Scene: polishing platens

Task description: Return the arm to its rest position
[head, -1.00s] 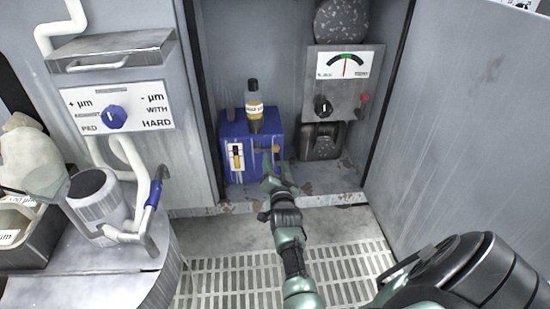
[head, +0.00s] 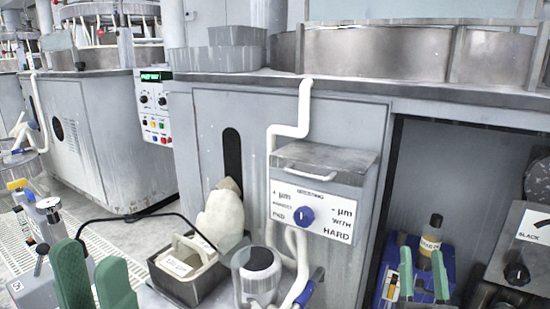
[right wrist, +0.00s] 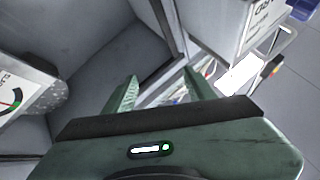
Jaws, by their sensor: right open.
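My right gripper (head: 424,282) shows at the lower right of the head view, its two green fingers pointing up and spread apart with nothing between them. It overlaps the blue box (head: 448,268) in the picture. In the right wrist view its fingers (right wrist: 158,92) are also apart and empty. My left gripper (head: 94,278) is at the lower left of the head view, its green fingers pointing up with a gap between them and nothing seen in it. Most of both arms is out of frame.
A bottle (head: 430,240) stands on the blue box in the open cabinet bay. A grey cup (head: 260,270) and a dark caddy (head: 180,282) stand between the grippers. A black cable (head: 130,217) crosses behind.

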